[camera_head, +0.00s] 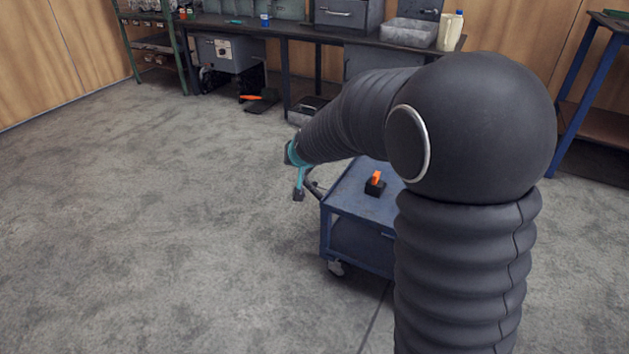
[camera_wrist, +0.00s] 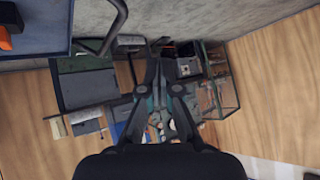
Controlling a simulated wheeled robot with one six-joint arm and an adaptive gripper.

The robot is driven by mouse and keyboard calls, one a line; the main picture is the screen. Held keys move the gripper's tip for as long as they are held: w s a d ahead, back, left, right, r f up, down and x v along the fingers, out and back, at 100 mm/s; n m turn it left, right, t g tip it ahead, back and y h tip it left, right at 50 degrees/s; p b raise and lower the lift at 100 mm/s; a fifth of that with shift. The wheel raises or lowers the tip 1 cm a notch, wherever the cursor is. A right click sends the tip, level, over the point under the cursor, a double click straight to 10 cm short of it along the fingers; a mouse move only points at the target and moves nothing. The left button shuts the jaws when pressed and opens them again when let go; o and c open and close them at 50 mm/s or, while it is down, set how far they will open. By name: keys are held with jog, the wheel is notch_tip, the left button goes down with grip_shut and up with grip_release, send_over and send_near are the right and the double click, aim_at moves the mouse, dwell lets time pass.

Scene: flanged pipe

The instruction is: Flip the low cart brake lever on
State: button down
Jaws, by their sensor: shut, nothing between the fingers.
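The low blue cart (camera_head: 350,204) stands on the floor, partly hidden behind my arm. On its top is a small black base with an orange lever (camera_head: 376,177) that looks roughly upright. The lever also shows cut off at the upper left edge of the wrist view (camera_wrist: 5,38), on the cart top (camera_wrist: 40,48). My gripper (camera_head: 298,194) is off the left side of the cart, apart from the lever. In the wrist view its fingers (camera_wrist: 157,66) are together and empty.
The cart's dark handle (camera_head: 314,186) is close to my gripper. A dark workbench (camera_head: 275,31) with a grey bin (camera_head: 408,33) and bottles stands at the back. A blue-legged table (camera_head: 585,90) is at right. The floor at left is clear.

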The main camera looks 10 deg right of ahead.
jog(key=w+a+f+m+t+h+b, duration=0.1)
jog(key=w+f+h, duration=0.1)
jog(key=w+f, duration=0.6)
jog(key=w+a+f+m+t+h+b, duration=0.1)
jog(key=w+a+f+t, duration=0.1)
jog(key=w+f, duration=0.65)
jog(key=d+f+m+t+h, duration=0.1)
jog(key=d+f+m+h, duration=0.3)
jog(key=d+f+h, duration=0.3)
notch_tip(320, 180, down, 3)
jog(key=shift+w+f+h+b, duration=0.15)
jog(key=shift+h+b, duration=0.25)
jog(key=shift+h, duration=0.7)
send_over(326, 189)
jog(key=s+a, duration=0.2)
jog(key=a, duration=0.2)
jog(key=shift+w+d+f+b, duration=0.15)
jog(key=shift+w+f, duration=0.1)
jog(key=shift+f, duration=0.5)
jog(key=shift+w+d+f+b, duration=0.15)
jog(key=shift+w+f, duration=0.15)
jog(key=shift+f, duration=0.4)
jog(key=shift+w+d+f+b, duration=0.15)
jog(key=shift+w+f, duration=0.1)
jog(key=shift+f, duration=0.5)
